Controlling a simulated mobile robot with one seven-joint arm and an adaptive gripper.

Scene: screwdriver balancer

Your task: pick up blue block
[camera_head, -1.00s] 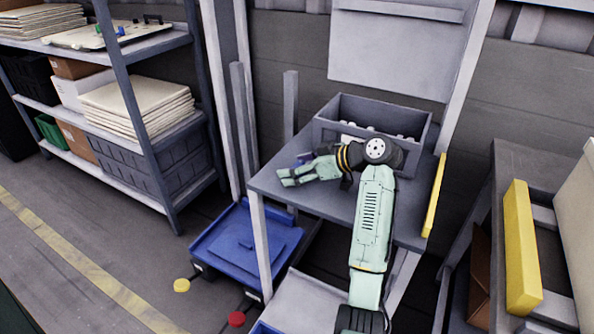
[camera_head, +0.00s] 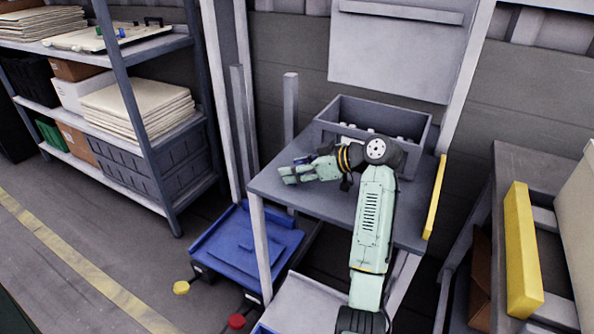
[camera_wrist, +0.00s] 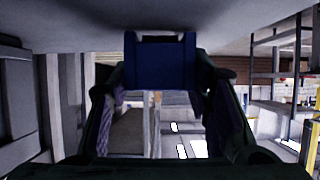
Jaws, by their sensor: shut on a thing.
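The blue block (camera_wrist: 160,62) shows in the upper middle of the wrist view, between the two dark fingers. My gripper (camera_wrist: 162,75) is shut on it, with one finger at each side. In the head view a small blue patch (camera_head: 301,160) shows beside the pale green end of my arm, over the left part of the grey table (camera_head: 275,188).
A grey open bin (camera_head: 330,131) stands at the table's back, close to my arm. A blue platform (camera_head: 245,244) is low at the table's left. Loaded shelves (camera_head: 168,205) stand further left. A yellow bar (camera_head: 434,198) lines the table's right edge.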

